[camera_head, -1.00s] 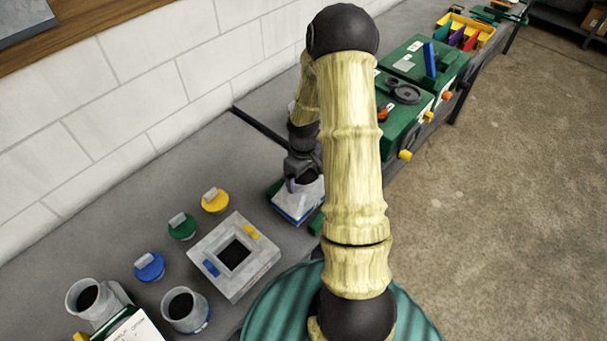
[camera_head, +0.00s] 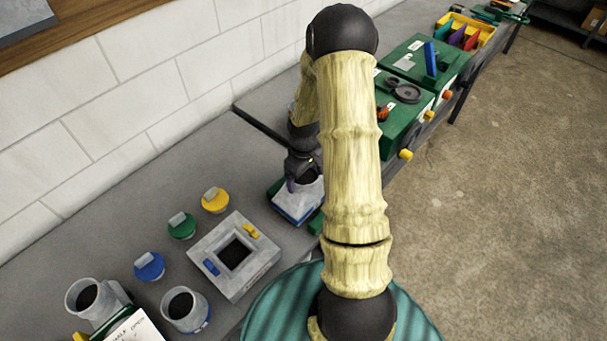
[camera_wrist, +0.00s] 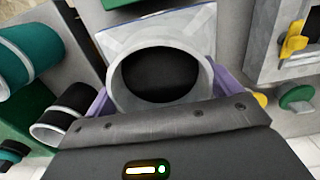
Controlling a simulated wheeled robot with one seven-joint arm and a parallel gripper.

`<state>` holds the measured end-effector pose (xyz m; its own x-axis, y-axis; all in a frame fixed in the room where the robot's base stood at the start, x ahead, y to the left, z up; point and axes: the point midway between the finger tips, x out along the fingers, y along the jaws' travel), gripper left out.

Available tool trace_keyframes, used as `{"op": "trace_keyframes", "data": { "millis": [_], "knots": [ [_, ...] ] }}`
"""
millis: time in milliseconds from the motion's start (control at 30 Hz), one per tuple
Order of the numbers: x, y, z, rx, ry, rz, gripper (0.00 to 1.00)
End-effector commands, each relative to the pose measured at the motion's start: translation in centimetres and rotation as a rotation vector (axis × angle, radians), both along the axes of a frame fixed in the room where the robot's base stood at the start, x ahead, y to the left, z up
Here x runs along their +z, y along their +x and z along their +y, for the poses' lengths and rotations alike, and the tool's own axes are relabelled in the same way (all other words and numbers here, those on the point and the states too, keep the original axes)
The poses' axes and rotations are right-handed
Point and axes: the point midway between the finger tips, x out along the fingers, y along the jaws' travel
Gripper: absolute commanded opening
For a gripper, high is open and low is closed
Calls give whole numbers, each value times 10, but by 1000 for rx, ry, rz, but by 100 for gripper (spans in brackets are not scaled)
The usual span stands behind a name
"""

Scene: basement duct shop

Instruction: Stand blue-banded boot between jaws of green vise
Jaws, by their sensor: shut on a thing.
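The blue-banded boot (camera_head: 293,205) is a grey square-based fitting with a round collar and a blue band around its lower edge. In the wrist view its open dark-mouthed collar (camera_wrist: 118,84) faces the camera. My gripper (camera_head: 304,184) is shut on the collar, with a purple finger on each side. The green vise (camera_head: 317,223) shows as green parts on opposite sides of the boot, partly hidden by my arm. The boot looks upright between them. I cannot tell whether its base rests on the vise.
A grey square block with a central opening (camera_head: 215,250) stands left of the boot. Yellow (camera_head: 215,200), green (camera_head: 182,226) and blue (camera_head: 149,266) knobbed discs lie near the wall. Grey round-mouthed fittings (camera_head: 184,308) stand at front left. Green machines (camera_head: 400,120) stand beyond my arm.

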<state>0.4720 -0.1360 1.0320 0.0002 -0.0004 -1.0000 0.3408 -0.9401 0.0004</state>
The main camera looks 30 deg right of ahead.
Motion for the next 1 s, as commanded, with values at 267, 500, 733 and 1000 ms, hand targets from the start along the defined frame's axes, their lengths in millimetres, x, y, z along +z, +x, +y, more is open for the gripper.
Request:
{"op": "trace_keyframes", "data": {
  "millis": [267, 500, 733, 1000],
  "knots": [
    [-6, 0, 0, 0, -1, -1, 41],
    [-11, 0, 0, 0, -1, 0, 41],
    [-15, 0, 0, 0, -1, 0, 41],
    [-20, 0, 0, 0, -1, 0, 41]
  ]
}}
